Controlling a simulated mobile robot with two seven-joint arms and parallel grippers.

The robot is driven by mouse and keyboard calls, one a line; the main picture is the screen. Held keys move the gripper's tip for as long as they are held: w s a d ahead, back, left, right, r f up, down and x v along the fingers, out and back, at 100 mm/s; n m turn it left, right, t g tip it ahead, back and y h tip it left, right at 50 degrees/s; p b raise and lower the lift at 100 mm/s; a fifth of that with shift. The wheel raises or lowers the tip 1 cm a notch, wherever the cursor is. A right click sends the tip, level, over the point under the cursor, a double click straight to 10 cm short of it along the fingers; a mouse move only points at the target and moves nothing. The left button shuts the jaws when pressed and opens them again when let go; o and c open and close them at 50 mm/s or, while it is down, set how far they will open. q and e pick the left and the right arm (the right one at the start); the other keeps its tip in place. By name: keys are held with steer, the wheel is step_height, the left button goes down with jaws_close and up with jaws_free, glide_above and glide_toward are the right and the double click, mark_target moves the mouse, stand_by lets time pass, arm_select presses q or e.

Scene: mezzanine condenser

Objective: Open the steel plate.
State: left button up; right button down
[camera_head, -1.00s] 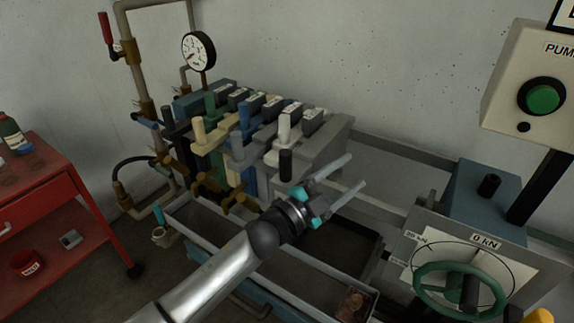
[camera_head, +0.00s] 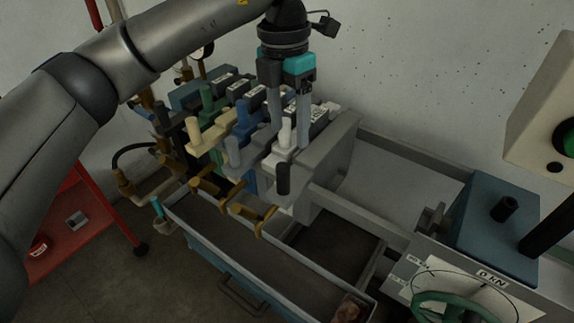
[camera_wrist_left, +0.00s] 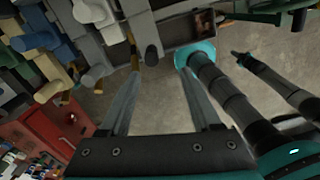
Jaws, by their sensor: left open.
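The press holds a row of upright plates in several colours. The light grey steel plate (camera_head: 328,165) at its right end carries a black handle (camera_head: 283,178). I cannot tell whether this end plate is the one the task names. My left gripper (camera_head: 290,138) points down over the right end of the row, open and empty. Its fingers appear on either side of the white plate's upright peg (camera_head: 285,134), above the black handle. In the left wrist view the black handle (camera_wrist_left: 152,54) shows between and beyond the open fingers (camera_wrist_left: 160,75).
Side rails run right from the plates to a blue block (camera_head: 495,215) and a green handwheel (camera_head: 455,305). A long tray (camera_head: 265,255) lies below brass taps. A red cart (camera_head: 85,235) stands left. The space between the rails right of the end plate is open.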

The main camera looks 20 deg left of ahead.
mark_target(283, 180)
arm_select(q)
steer(key=shift+w+a+r+y, duration=0.2)
steer(key=shift+a+y, duration=0.1)
steer(key=shift+a, duration=0.25)
steer(key=shift+a+f, duration=0.15)
steer(key=shift+f, duration=0.05)
step_height(283, 180, down, 14)
steer(key=shift+s+f+p, duration=0.1)
steer(key=shift+f+p, duration=0.15)
steer(key=shift+p, duration=0.9)
jaws_close()
